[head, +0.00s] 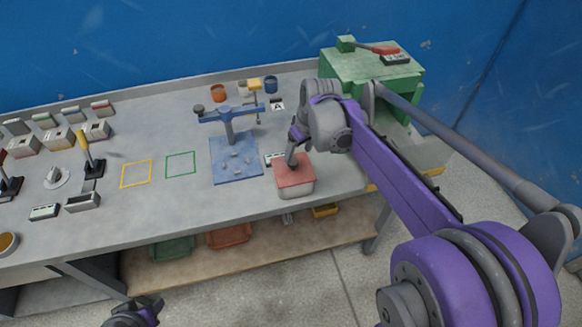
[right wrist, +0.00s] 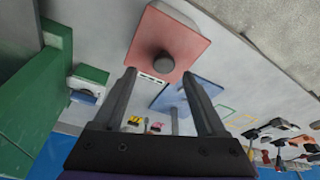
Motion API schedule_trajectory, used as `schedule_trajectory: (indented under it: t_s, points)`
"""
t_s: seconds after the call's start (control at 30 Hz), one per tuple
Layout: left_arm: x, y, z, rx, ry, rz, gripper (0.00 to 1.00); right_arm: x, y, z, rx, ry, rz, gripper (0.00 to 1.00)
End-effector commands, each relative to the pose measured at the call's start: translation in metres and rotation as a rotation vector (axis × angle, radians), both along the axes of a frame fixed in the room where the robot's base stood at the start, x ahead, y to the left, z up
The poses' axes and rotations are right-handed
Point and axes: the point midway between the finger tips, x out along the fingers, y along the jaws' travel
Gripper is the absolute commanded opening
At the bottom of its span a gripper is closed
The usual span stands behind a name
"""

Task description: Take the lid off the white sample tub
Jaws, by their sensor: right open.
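The white sample tub (head: 299,189) stands near the front edge of the bench, with a flat pinkish-red lid (head: 285,180) on it. In the right wrist view the lid (right wrist: 150,30) shows with a round dark knob (right wrist: 164,62) on top, and a strip of the tub's pale side (right wrist: 178,12) shows. My right gripper (right wrist: 158,73) is open, its two fingers pointing toward the lid with the knob in the gap between the tips; I see no contact. In the head view the right gripper (head: 292,161) hides the knob. My left gripper (head: 135,312) is partly in view at the bottom; its jaws are unclear.
A blue stand (head: 234,160) is left of the tub, and a small white label block (head: 273,158) is just behind it. A green cabinet (head: 372,66) stands at the back right. Outlined yellow (head: 136,174) and green (head: 181,165) squares on the bench are empty.

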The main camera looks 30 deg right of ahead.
Motion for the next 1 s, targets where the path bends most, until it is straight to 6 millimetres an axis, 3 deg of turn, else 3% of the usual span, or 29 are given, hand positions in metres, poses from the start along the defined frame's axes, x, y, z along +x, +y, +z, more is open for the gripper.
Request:
schedule_trajectory:
  t_s: [0.17,0.5,0.77,1.0]
  points:
    - [0.001,0.0,0.001,0.0,-0.001,0.0,0.5,0.004,0.002,-0.012,0.0,-0.001,0.0,0.74]
    - [0.001,0.0,0.002,0.0,-0.001,0.0,0.5,0.012,0.009,-0.055,0.0,-0.001,0.0,0.74]
    - [0.001,0.0,0.002,0.0,-0.001,0.0,0.5,0.013,0.009,-0.057,0.0,-0.001,-0.001,0.74]
    - [0.001,0.0,0.002,0.0,-0.001,0.0,0.5,0.013,0.009,-0.057,0.0,-0.001,-0.001,0.33]
